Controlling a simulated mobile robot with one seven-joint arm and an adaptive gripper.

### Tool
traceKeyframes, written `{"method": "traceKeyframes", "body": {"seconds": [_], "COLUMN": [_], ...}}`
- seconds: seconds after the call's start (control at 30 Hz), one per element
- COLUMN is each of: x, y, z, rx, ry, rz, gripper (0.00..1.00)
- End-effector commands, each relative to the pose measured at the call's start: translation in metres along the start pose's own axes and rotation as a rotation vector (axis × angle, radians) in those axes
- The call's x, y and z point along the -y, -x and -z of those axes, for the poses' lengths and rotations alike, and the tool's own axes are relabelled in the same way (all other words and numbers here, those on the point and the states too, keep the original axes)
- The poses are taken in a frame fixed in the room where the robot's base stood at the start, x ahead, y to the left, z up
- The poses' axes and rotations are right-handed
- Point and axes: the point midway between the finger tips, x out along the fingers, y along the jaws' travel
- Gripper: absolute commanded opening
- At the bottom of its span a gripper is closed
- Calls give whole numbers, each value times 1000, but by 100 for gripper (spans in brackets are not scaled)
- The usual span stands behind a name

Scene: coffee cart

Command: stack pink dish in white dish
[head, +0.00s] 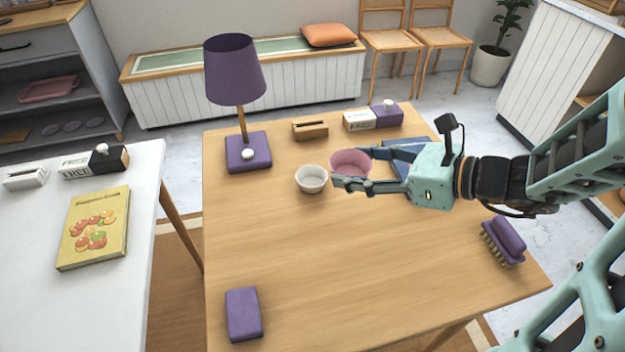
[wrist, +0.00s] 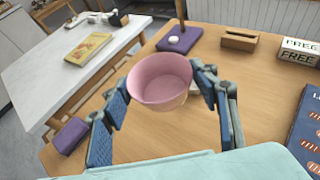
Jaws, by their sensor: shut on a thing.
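The pink dish (head: 350,160) is held between the fingers of my gripper (head: 353,168), upright and raised above the wooden table. In the wrist view the pink dish (wrist: 160,80) sits between the two finger pads, its open top facing up. The small white dish (head: 311,182) stands upright and looks empty on the table, just left of the pink dish in the head view. The two dishes appear apart. In the wrist view I cannot clearly make out the white dish; the pink dish may hide it.
A purple lamp (head: 236,72) stands behind and left of the white dish. A wooden holder (head: 310,130), FREE blocks (head: 360,120) and a blue book (head: 398,160) lie toward the back. A purple brush (head: 504,242) and purple block (head: 243,313) lie nearer. The table's front middle is clear.

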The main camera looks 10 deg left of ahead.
Motion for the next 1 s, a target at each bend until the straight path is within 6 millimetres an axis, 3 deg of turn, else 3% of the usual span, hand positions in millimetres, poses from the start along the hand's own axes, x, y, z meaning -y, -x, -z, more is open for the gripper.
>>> {"method": "traceKeyframes", "body": {"seconds": [0.27, 0.67, 0.7, 0.83, 1.0], "x": [0, 42, 44, 52, 59], "y": [-9, -99, -107, -130, -144], "z": [-3, 6, 14, 27, 35], "rx": [1, 2, 1, 1, 1], "ry": [3, 2, 0, 1, 3], "rz": [-9, -11, -12, -10, -8], "gripper": [30, 30, 30, 30, 30]}}
